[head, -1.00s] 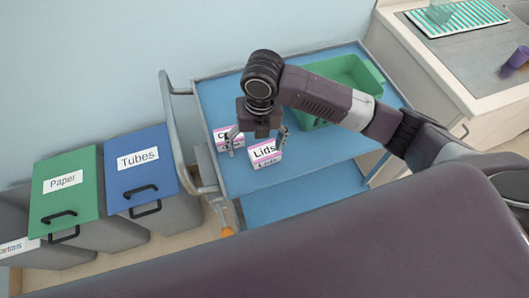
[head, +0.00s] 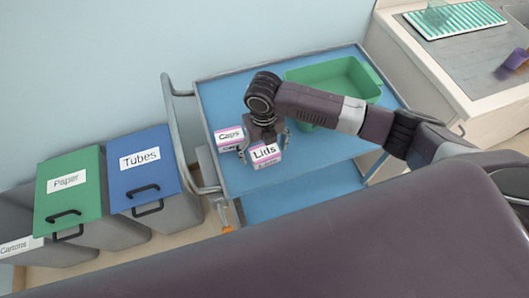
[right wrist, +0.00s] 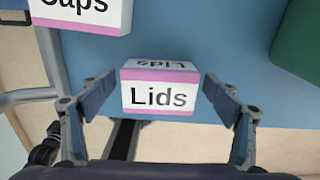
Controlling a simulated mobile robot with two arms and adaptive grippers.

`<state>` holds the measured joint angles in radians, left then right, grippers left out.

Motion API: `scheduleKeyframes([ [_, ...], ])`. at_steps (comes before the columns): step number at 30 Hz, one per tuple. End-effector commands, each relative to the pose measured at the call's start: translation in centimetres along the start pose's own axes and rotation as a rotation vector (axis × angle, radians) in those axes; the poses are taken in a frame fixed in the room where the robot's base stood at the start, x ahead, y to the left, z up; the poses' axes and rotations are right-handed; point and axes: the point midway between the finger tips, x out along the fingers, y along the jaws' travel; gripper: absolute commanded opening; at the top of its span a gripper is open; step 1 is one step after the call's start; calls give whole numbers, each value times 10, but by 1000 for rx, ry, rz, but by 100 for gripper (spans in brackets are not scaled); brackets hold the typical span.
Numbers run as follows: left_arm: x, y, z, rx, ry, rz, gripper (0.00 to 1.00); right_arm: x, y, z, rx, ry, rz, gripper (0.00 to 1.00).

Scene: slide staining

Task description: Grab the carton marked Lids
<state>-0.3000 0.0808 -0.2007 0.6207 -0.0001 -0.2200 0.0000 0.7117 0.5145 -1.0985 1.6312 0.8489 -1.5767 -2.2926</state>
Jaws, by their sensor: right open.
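The Lids carton (head: 266,155) is a small white box with pink bands, standing on the blue top of a cart. It also shows in the right wrist view (right wrist: 159,92), upright between the fingers. My right gripper (head: 264,150) is open around the Lids carton, one finger on each side. In the right wrist view (right wrist: 158,105) a gap shows between each finger and the carton. The Caps carton (head: 229,138), of the same kind, stands just left of the Lids carton. My left gripper is not in view.
A green bin (head: 335,85) stands on the cart (head: 215,95) behind my right arm. The cart's grey handle (head: 178,135) is on its left. Bins marked Paper (head: 68,185) and Tubes (head: 141,160) stand left of the cart. A counter is at the far right.

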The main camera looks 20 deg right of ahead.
Motion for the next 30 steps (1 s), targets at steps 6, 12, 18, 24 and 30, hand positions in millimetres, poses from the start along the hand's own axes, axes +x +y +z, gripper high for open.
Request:
scheduleKeyframes([
  [6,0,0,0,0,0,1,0,0,0,0,0,0,0,72],
  [12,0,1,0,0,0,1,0,0,0,0,0,0,1,50],
  [18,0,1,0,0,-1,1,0,-1,0,0,0,-1,1,44],
  [24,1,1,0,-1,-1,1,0,-4,0,1,1,-2,1,44],
  [30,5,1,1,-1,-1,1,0,-26,0,2,-1,-5,2,44],
])
